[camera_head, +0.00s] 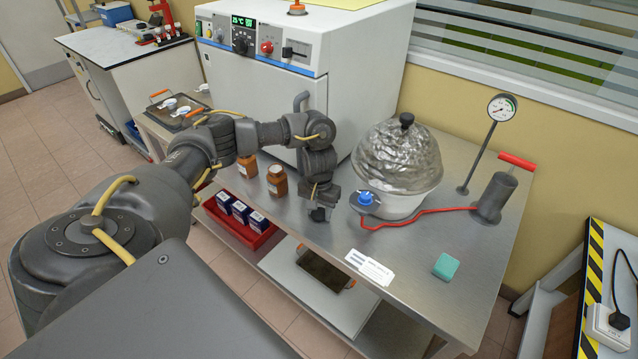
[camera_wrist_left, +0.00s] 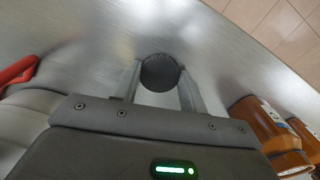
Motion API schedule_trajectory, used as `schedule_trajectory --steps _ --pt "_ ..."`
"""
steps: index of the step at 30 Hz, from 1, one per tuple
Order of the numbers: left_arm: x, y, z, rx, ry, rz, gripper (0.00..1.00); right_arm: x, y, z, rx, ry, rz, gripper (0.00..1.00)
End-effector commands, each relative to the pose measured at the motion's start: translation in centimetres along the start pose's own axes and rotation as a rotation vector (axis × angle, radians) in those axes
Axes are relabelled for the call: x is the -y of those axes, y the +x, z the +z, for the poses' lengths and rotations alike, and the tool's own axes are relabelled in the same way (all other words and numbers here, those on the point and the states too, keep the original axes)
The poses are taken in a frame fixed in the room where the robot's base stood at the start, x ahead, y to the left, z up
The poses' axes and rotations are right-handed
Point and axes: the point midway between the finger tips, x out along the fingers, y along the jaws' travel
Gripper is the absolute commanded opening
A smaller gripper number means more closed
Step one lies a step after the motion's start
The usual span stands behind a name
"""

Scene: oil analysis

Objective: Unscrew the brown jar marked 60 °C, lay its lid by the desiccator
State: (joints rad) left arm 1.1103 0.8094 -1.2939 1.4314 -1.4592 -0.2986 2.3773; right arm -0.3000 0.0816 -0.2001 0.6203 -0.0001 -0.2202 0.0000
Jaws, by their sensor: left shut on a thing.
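My left gripper (camera_head: 319,212) is low over the steel table, between the brown jars and the desiccator. In the left wrist view its fingers (camera_wrist_left: 161,85) are shut on a round dark lid (camera_wrist_left: 160,72), close above the table or touching it; I cannot tell which. A brown jar (camera_head: 277,184) stands upright just left of the gripper. A second brown jar (camera_head: 247,169) stands behind it, partly hidden by my arm. The 60 °C marking is too small to read. The glass-domed desiccator (camera_head: 398,160) stands right of the gripper. My right gripper is out of view.
A blue valve (camera_head: 366,198) with a red hose (camera_head: 420,212) sits at the desiccator's front, leading to a pump (camera_head: 494,198). White cards (camera_head: 370,266) and a green block (camera_head: 446,267) lie near the front edge. An oven (camera_head: 290,60) stands behind.

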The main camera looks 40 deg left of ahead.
Motion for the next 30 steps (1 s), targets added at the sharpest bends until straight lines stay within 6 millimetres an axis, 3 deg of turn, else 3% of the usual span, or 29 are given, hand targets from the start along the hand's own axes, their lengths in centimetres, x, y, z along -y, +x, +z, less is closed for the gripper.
schedule_trajectory --steps 3,4,8,17,20,30 --pt "0.0 0.3 0.0 0.001 -0.001 0.0 0.15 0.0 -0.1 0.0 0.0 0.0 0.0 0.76" --pt "0.0 0.3 0.0 0.0 -0.001 0.0 0.46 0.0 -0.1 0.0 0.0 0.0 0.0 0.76" --pt "0.0 0.3 0.0 0.0 -0.001 0.0 0.63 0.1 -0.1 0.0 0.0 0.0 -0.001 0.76" --pt "0.0 0.0 0.0 -0.001 0.0 0.0 0.64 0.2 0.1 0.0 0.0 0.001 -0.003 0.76" --pt "0.1 -1.3 -0.1 -0.003 0.001 -0.001 0.64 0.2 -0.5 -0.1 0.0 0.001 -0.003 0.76" --pt "0.0 -8.4 -0.1 -0.006 0.002 -0.001 0.64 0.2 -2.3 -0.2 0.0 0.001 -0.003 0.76"
